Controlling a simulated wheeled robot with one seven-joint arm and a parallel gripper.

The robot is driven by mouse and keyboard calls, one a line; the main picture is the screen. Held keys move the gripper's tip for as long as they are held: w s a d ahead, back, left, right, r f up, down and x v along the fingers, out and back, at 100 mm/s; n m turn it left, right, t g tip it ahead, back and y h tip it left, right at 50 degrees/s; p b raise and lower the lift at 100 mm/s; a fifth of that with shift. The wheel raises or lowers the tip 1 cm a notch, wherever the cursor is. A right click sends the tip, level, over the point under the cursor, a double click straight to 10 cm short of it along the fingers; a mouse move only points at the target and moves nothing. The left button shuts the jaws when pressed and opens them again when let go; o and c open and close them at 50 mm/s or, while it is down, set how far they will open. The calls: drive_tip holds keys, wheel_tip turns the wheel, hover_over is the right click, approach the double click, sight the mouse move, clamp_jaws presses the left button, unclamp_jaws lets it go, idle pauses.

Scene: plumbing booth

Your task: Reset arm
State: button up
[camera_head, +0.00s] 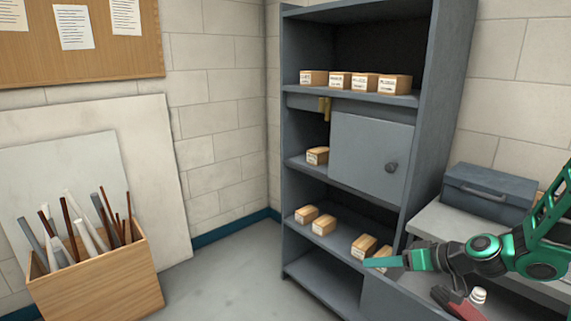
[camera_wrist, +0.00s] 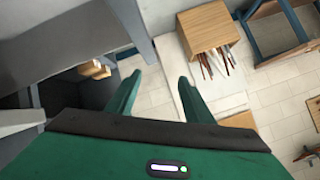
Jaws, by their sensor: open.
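My green arm reaches in from the right in the head view, with my gripper (camera_head: 382,262) in front of the lower part of the grey shelf cabinet (camera_head: 436,110). In the wrist view the two green fingers of my gripper (camera_wrist: 158,97) stand apart with nothing between them. The fingers overlap a small box on the lower shelf in the head view; I cannot tell the distance between them.
A wooden bin (camera_head: 105,277) of pipes stands at left. A grey toolbox (camera_head: 489,190) rests on a bench at right. The floor (camera_head: 225,270) between bin and cabinet is clear.

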drive_tip(key=s+a+r+n+g, duration=0.1)
drive_tip(key=s+a+r+g, duration=0.15)
drive_tip(key=a, duration=0.45)
drive_tip(key=s+d+m+g+h, duration=0.3)
drive_tip(key=s+d+h, duration=0.3)
drive_tip(key=s+d, duration=0.65)
drive_tip(key=s+d+r+m+g+h, duration=0.1)
drive_tip(key=s+d+r+m, duration=0.1)
drive_tip(key=s, duration=0.6)
drive_tip(key=s+d+r+m+g+h, duration=0.1)
drive_tip(key=s+d+r+m, duration=0.2)
drive_tip(key=s+d+m, duration=0.2)
drive_tip(key=s+d, duration=0.1)
drive_tip(key=s, duration=0.2)
drive_tip(key=shift+s+d+r+m, duration=0.25)
drive_tip(key=shift+s+m, duration=0.05)
drive_tip(key=shift+s, duration=0.05)
drive_tip(key=shift+g, duration=0.25)
drive_tip(key=shift+w+f, duration=0.25)
drive_tip(key=shift+w, duration=0.4)
